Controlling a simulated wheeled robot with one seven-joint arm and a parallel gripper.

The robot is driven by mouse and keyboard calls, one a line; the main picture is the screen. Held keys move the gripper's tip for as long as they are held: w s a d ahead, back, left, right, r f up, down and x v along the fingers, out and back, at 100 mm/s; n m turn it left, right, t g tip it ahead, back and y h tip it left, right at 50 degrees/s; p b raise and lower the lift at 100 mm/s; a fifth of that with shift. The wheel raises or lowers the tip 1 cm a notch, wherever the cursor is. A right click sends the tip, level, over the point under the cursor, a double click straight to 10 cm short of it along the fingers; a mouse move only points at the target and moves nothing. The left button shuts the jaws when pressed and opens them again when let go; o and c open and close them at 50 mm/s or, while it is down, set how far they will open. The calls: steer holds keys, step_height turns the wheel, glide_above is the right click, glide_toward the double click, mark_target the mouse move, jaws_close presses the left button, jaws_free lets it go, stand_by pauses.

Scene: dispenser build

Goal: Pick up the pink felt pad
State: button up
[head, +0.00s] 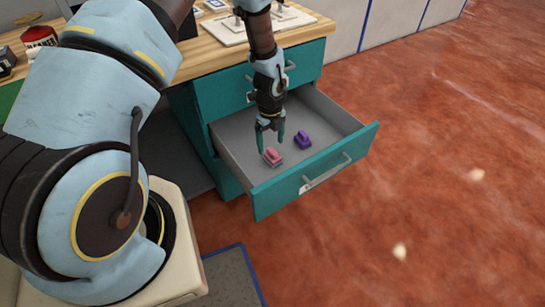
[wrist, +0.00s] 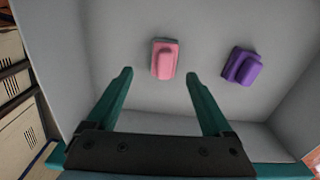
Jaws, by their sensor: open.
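The pink felt pad (head: 272,156) lies on the grey floor of an open teal drawer (head: 345,173). In the wrist view the pink pad (wrist: 165,60) appears beyond the fingertips, roughly centred across the gap between them. My gripper (head: 270,148) points down into the drawer, open and empty, its fingers close to the pink pad in the head view. In the wrist view my gripper (wrist: 158,75) shows two teal fingers spread apart. I cannot tell the exact height of the fingertips above the pad.
A purple pad (head: 302,140) lies to the right of the pink one; it also shows in the wrist view (wrist: 242,67). Drawer walls surround both. The wooden countertop (head: 208,57) and upper drawer stand behind the arm. The rest of the drawer floor is clear.

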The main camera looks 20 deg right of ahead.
mark_target(272, 150)
steer(key=shift+w+d+f+p, duration=0.1)
steer(key=shift+d+f+p, duration=0.1)
steer(key=shift+f, duration=1.25)
steer(key=shift+d+f+p, duration=0.15)
steer(key=shift+f, duration=1.25)
steer(key=shift+c, duration=0.3)
jaws_close()
